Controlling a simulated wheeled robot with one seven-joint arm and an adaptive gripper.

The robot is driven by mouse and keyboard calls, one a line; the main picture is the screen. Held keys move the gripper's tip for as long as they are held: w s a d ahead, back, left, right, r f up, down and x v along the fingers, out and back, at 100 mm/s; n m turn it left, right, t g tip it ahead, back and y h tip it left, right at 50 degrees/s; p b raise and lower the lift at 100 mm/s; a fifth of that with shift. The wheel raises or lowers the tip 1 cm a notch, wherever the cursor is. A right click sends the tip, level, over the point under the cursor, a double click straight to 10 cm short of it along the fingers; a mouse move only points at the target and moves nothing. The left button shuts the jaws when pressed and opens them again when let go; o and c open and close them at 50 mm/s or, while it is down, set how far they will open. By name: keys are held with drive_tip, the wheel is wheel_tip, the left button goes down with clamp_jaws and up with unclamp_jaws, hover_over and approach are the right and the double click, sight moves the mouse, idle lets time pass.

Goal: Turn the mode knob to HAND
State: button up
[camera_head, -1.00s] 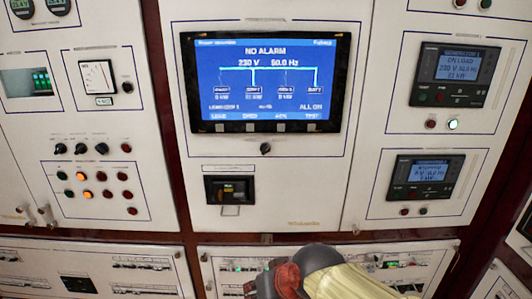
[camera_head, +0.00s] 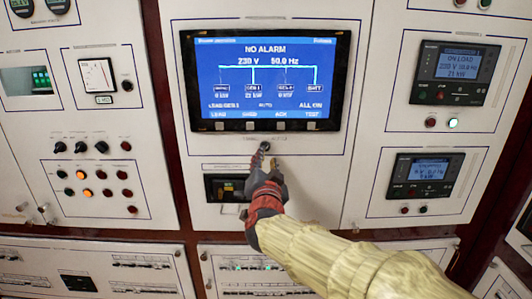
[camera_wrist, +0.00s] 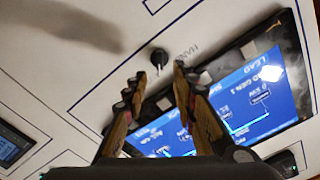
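The mode knob (camera_wrist: 159,57) is a small black rotary knob on the white panel, just below the blue screen (camera_head: 265,80). In the wrist view the word HAND shows beside it; its pointer direction is too small to read. In the head view my gripper (camera_head: 264,158) reaches up to the knob and mostly hides it. In the wrist view my gripper (camera_wrist: 158,73) is open and empty, one finger on each side, with the knob just beyond and between the fingertips. I cannot tell whether they touch it.
A recessed black unit (camera_head: 222,188) sits below the knob, partly behind my gripper. Rows of knobs and lamps (camera_head: 95,172) are at the left. Two controller displays (camera_head: 455,72) and (camera_head: 420,177) are at the right. The panel around the knob is bare.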

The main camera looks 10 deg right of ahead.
drive_tip(key=b+x, duration=0.1)
drive_tip(key=x, duration=0.5)
drive_tip(key=shift+w, duration=0.25)
drive_tip(key=shift+d, duration=0.1)
drive_tip(key=shift+c, duration=1)
clamp_jaws()
